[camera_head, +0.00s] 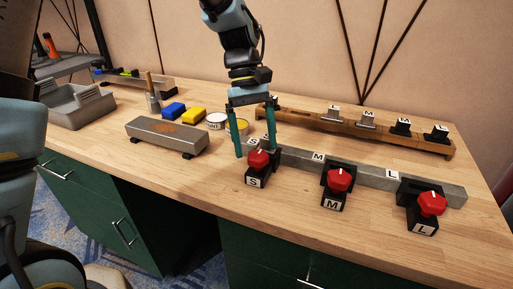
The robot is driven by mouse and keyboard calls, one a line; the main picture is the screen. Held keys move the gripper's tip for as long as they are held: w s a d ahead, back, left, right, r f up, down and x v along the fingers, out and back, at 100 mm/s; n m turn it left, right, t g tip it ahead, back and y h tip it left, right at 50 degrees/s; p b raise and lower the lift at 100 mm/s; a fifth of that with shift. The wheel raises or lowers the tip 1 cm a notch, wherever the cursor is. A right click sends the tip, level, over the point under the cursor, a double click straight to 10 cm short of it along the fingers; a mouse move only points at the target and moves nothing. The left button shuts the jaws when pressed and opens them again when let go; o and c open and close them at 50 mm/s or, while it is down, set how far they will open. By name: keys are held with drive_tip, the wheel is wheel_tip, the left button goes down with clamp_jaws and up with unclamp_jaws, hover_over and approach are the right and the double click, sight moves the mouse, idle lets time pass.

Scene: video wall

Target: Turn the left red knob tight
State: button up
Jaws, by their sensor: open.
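The left red knob (258,160) sits on a black block labelled S at the left end of a grey metal bar (292,159). My gripper (255,148) points down with its two teal fingers spread on either side, just above and behind this knob. It holds nothing. I cannot tell whether a finger touches the knob. Two more red knobs stand to the right: the middle one (339,180) on a block labelled M, and the right one (431,204) on a block labelled L.
A wooden rail (370,130) with labelled pieces lies behind the bar. The front table edge is clear.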

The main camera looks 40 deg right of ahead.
drive_tip(key=shift+x, duration=1.05)
drive_tip(key=c, duration=1.4)
